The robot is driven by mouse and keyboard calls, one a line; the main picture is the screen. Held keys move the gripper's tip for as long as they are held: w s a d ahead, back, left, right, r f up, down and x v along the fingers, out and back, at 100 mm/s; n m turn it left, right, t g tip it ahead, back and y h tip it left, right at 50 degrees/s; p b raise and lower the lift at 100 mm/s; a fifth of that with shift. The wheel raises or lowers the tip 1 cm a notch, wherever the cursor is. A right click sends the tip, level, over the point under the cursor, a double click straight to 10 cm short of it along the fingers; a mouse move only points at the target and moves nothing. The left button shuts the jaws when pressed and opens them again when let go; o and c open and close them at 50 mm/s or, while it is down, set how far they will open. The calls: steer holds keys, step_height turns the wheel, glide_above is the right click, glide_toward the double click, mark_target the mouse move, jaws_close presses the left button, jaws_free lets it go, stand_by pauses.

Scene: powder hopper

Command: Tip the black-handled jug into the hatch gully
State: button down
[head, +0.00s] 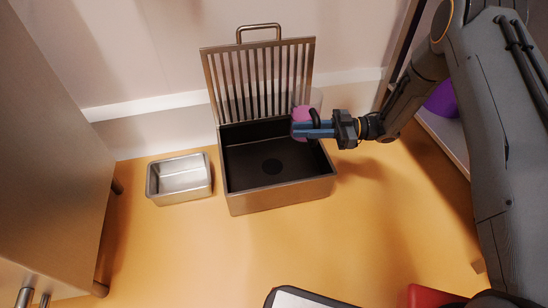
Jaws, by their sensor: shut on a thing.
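The hatch gully (285,197) is a metal box with a dark inside and a round dark drain in its floor. Its slatted grate (262,75) stands open, upright at the back, with a loop handle on top. The jug (302,113) shows as a pinkish-purple body with a black handle. My gripper (312,129) is shut on the jug, which is held above the gully's right side, near the back. The gripper's blue fingers hide part of the jug. I cannot tell what is inside the jug or exactly how far it is tilted.
An empty metal tray (180,181) stands on the orange floor left of the gully. A grey cabinet (50,130) fills the left side. A purple object (441,98) sits on a shelf at right. A red thing (432,296) is at the bottom edge.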

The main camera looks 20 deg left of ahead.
step_height(320, 180, down, 7)
steer(key=s+a+n+t+h+p, duration=0.1)
steer(key=s+n+t+h+p, duration=0.1)
steer(key=n+t+h+p, duration=0.1)
steer(key=shift+n+t+h+p, duration=0.3)
steer(key=shift+n+h+p, duration=0.25)
steer(key=shift+h, duration=0.45)
steer(key=shift+f+n+t+h, duration=0.25)
steer(key=shift+f+t+h, duration=0.05)
steer(key=shift+f, duration=0.05)
stand_by(0.6)
steer(key=shift+w+d+r+n+t+h+p, duration=0.15)
steer(key=shift+w+d+n+t+h+p, duration=0.05)
steer(key=shift+w+n+t+h+p, duration=0.25)
stand_by(0.6)
steer(key=shift+w+d+f+n+t+h, duration=0.25)
steer(key=shift+w+f+t, duration=0.15)
steer(key=shift+t, duration=0.35)
stand_by(0.5)
steer(key=shift+w+d+f+n+t+h+b, duration=0.1)
steer(key=shift+w+f+n+t+h+b, duration=0.15)
steer(key=shift+f+b, duration=0.4)
steer(key=shift+w+f+n+t+h+b, duration=0.15)
steer(key=shift+f+t+h+b, duration=0.15)
steer(key=shift+f+b, duration=0.3)
steer(key=shift+s+f+n+t+h+p, duration=0.35)
steer(key=shift+f+t+p, duration=0.25)
steer(key=shift+t, duration=0.15)
stand_by(1.1)
